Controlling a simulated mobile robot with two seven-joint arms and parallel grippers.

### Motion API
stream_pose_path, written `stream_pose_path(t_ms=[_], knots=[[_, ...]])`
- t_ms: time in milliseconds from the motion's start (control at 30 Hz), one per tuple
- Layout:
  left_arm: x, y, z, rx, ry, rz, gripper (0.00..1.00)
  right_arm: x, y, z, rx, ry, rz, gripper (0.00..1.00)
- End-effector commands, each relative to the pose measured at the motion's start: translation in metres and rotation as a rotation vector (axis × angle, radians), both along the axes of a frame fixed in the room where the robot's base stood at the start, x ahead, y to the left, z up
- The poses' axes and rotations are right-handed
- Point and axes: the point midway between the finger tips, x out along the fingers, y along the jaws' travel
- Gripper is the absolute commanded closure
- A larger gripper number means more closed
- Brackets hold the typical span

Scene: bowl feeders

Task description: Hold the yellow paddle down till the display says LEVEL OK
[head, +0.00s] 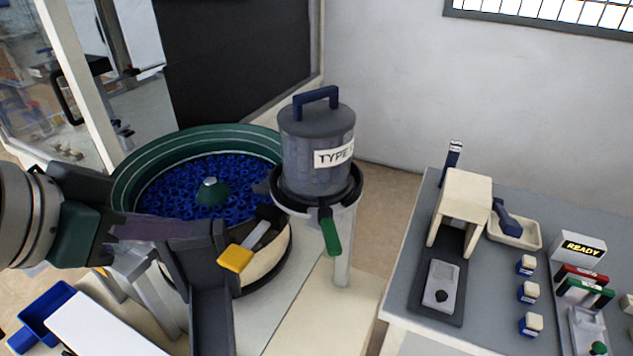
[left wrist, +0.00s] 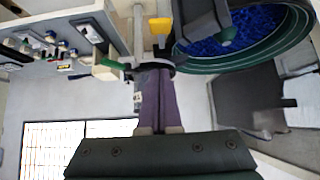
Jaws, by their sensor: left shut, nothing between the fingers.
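The yellow paddle (head: 236,259) sits at the end of a light grey lever, low at the front of the bowl feeder, below the hopper. It also shows in the left wrist view (left wrist: 160,26). My left gripper (head: 212,230) reaches in from the left, shut and empty, its purple fingers in front of the bowl. Its tips appear a little left of and above the paddle in the head view; I cannot tell the exact gap. A white display box (head: 580,247) on the right table reads READY. My right gripper is not in view.
The green bowl (head: 125,187) holds many blue parts. A grey hopper (head: 315,150) labelled TYPE, with a green handle (head: 331,232), stands close right of the paddle. A dark chute (head: 212,320) is in front. The grey table (head: 400,305) at right carries a beige stand and small boxes.

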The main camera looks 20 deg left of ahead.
Motion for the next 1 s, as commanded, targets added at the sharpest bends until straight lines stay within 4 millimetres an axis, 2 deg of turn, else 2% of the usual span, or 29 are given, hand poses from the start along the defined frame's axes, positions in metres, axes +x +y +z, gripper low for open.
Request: stream_pose_path(t_ms=[267, 467, 900, 1000], knots=[[0.000, 0.000, 0.001, 0.000, 0.000, 0.000, 1.00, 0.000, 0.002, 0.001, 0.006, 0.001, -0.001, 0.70], [0.010, 0.000, -0.009, 0.000, -0.002, 0.003, 1.00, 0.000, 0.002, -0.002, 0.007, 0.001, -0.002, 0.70], [0.071, -0.006, -0.071, 0.001, -0.001, 0.002, 1.00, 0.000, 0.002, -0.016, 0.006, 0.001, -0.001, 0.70], [0.070, -0.006, -0.088, 0.001, 0.004, 0.001, 1.00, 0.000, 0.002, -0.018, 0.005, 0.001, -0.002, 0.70]])
